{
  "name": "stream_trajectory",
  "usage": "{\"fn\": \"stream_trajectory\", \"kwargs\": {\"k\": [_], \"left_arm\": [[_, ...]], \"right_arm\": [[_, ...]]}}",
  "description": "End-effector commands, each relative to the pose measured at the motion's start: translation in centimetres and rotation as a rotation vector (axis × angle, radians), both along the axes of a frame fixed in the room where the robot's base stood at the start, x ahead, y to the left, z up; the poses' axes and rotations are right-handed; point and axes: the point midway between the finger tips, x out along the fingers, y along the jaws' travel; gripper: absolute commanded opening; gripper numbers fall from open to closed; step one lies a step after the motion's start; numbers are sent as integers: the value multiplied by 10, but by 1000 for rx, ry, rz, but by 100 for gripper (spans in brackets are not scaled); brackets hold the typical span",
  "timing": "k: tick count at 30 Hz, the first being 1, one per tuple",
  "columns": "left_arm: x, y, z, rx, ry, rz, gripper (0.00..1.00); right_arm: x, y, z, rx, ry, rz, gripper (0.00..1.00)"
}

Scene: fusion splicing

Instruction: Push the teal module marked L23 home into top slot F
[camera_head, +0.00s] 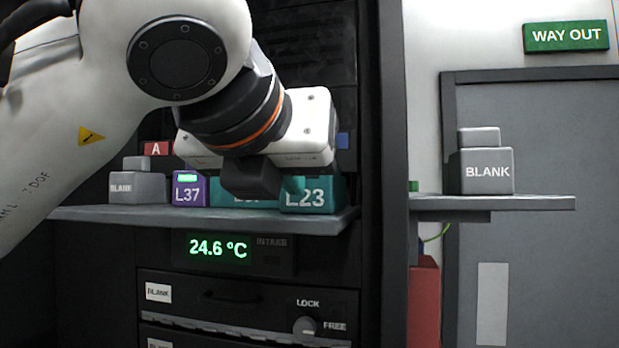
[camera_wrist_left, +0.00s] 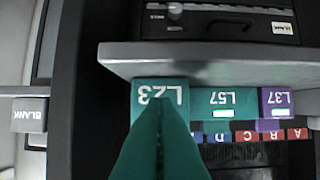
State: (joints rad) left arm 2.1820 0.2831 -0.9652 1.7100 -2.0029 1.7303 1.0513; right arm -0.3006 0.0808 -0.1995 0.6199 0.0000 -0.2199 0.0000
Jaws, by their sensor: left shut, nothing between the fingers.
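The teal module L23 (camera_head: 318,200) sits at the right end of the rack's top row. It also shows in the left wrist view (camera_wrist_left: 142,110), upside down. Its front stands farther out than that of the teal module L57 (camera_wrist_left: 222,98) beside it. My left gripper (camera_head: 294,184) is shut and empty, its teal fingers pointing at L23's front. In the left wrist view the fingertips (camera_wrist_left: 160,103) overlap the L23 face; I cannot tell whether they touch it. Slot F's label is not readable. My right gripper is not in view.
The purple module L37 (camera_head: 188,194) stands left of L57, and a grey blank (camera_head: 137,188) farther left. A shelf ledge (camera_head: 210,216) runs below the row. Another blank (camera_head: 486,171) rests on a side shelf (camera_head: 540,203) at right. A lock knob (camera_head: 305,326) is below.

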Motion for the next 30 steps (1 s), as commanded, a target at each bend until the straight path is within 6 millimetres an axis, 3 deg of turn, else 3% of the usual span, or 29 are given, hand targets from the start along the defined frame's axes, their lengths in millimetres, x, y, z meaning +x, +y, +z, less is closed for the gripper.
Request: {"fn": "stream_trajectory", "kwargs": {"k": [30], "left_arm": [[59, -19, 0, 1, 2, 0, 0]], "right_arm": [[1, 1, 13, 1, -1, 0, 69]]}}
